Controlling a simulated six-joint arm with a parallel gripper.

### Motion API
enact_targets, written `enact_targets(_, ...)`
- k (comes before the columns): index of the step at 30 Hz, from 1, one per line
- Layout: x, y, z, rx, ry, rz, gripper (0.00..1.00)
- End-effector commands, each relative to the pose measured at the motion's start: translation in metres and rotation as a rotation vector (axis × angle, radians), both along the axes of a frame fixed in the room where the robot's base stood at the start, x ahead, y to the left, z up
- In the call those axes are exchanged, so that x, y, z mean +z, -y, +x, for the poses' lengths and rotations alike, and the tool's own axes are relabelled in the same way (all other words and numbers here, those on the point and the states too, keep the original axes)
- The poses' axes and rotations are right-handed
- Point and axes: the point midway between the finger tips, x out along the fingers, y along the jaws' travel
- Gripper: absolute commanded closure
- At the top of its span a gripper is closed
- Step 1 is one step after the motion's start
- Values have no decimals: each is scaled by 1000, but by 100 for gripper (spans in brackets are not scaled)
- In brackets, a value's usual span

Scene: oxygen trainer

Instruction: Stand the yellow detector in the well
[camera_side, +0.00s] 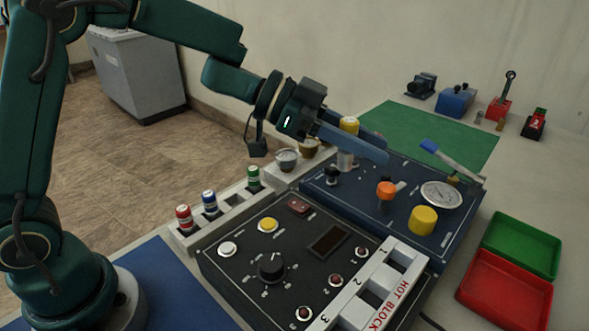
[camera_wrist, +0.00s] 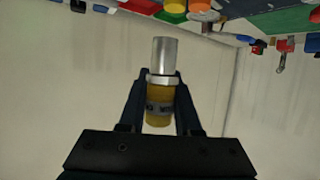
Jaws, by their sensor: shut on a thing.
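My gripper (camera_side: 352,143) is shut on the yellow detector (camera_side: 349,124), a cylinder with a yellow top and a silver lower part. It is held upright, yellow end up, near the far left of the blue panel. In the wrist view the yellow detector (camera_wrist: 158,105) sits between both fingers, its silver end sticking out beyond them. Whether its bottom touches anything is not clear. Which opening is the well is not certain; the white rack (camera_side: 180,240) has an empty square slot between the blue and green vials, and the white hot block (camera_side: 353,312) has dark square openings.
The blue panel (camera_side: 330,198) carries an orange knob (camera_side: 386,189), a yellow knob (camera_side: 423,220) and a dial gauge (camera_side: 441,195). Two round metallic cups (camera_side: 286,159) stand left of my gripper. Green (camera_side: 522,246) and red trays (camera_side: 505,289) lie right. The green mat (camera_side: 430,135) is mostly clear.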

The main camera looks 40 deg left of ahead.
Motion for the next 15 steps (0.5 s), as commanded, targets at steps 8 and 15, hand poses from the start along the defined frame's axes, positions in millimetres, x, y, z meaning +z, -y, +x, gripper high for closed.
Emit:
enact_targets(8, -27, 50, -13, -29, -10, 1, 100)
enact_targets(15, -57, 99, -22, -28, -8, 3, 100)
